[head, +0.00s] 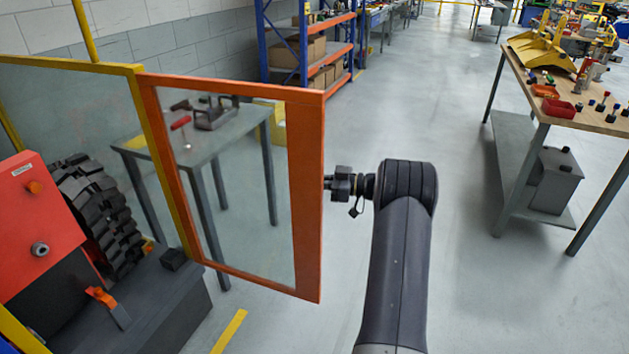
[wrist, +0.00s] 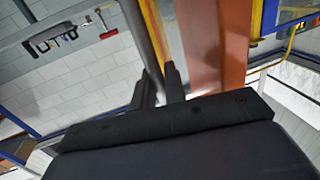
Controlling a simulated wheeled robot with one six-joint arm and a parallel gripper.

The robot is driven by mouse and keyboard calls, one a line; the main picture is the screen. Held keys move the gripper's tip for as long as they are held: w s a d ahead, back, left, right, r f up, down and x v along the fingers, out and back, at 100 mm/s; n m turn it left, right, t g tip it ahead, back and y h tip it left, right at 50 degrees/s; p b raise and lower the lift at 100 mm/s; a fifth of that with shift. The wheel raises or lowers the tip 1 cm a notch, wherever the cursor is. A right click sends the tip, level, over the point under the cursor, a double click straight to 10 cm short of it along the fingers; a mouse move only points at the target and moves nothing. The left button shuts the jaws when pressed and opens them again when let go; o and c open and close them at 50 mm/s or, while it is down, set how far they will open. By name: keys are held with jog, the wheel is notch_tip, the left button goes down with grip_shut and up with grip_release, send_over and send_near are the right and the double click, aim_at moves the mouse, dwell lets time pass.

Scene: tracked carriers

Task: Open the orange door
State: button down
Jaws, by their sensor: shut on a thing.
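The orange door (head: 306,190) is a clear panel in an orange frame. Its left side meets a yellow-framed fence post, and its right edge faces my arm in the head view. In the wrist view, the door's orange frame (wrist: 212,45) is right of the fingers. My gripper (head: 328,183) is at the door's right edge, around mid height. In the wrist view, my gripper (wrist: 159,84) has its two fingers around a grey bar handle (wrist: 142,30) and is shut on it. The handle is hidden behind the door edge in the head view.
A grey table (head: 205,145) shows through the door panel. A red machine (head: 45,225) with a black track is at left behind the yellow fence. A workbench (head: 590,115) stands at right, and shelves (head: 305,50) at the back. The floor between door and workbench is clear.

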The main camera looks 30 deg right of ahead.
jog(key=shift+r, duration=0.1)
jog(key=c, duration=1.8)
grip_release()
jog(key=shift+a, duration=0.1)
jog(key=v, duration=1)
jog(key=shift+s+d+b, duration=0.25)
jog(key=shift+d+b, duration=0.05)
jog(key=shift+b, duration=0.1)
jog(key=x, duration=1)
jog(key=shift+w+a+p, duration=0.25)
jog(key=shift+p, duration=0.15)
jog(key=shift+s+a, duration=0.15)
